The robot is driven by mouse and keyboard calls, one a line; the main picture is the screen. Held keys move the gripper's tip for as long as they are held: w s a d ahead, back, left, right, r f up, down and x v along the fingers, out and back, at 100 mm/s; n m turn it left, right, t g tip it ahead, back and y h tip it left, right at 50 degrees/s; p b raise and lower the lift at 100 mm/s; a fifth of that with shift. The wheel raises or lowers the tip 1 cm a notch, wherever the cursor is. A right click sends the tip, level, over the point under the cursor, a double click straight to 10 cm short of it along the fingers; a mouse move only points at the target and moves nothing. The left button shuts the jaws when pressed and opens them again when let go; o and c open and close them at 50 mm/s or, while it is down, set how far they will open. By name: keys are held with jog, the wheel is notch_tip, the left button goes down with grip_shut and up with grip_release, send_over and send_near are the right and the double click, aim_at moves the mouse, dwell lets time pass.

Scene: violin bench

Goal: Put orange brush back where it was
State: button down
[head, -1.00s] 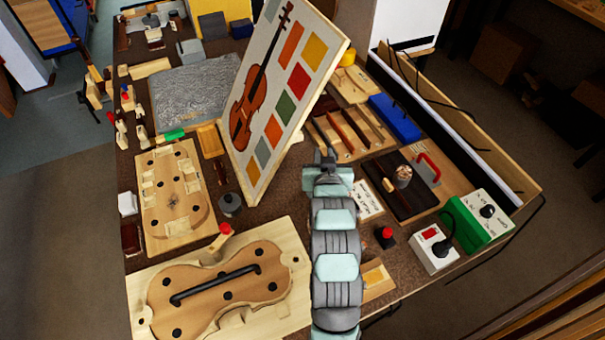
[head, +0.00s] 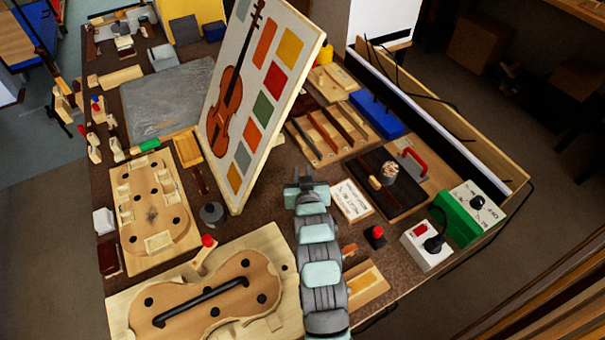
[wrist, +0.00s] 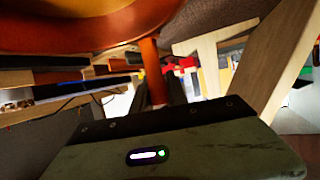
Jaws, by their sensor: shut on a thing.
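In the wrist view, my gripper (wrist: 153,94) is shut on a thin orange-brown upright shaft, the orange brush (wrist: 152,68). The shaft rises from between the dark fingers toward a large, glossy orange rounded surface (wrist: 75,28) close to the camera; I cannot tell whether they are one thing. In the head view, my arm runs up from the bottom edge, and its far end (head: 306,182) is right of the foot of the violin board. The fingers are not clear there. A small orange-brown piece (head: 349,250) shows beside the arm's right side; it may be part of the brush.
The tilted violin board (head: 270,130) stands behind the arm. A wooden tray (head: 372,298) with a yellow piece, a red button (head: 375,234), a label card (head: 351,201) and a dark mat (head: 402,203) lie to the right. A violin mould (head: 215,300) lies left.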

jog(key=shift+r, duration=0.15)
jog(key=c, duration=1.3)
grip_release()
jog(key=shift+f, duration=0.2)
jog(key=shift+r, duration=0.1)
jog(key=shift+s+r, duration=0.1)
jog(key=shift+r, duration=0.05)
jog(key=p+v, duration=0.2)
jog(key=v, duration=0.9)
jog(key=shift+s+r, duration=0.15)
jog(key=shift+s, duration=0.15)
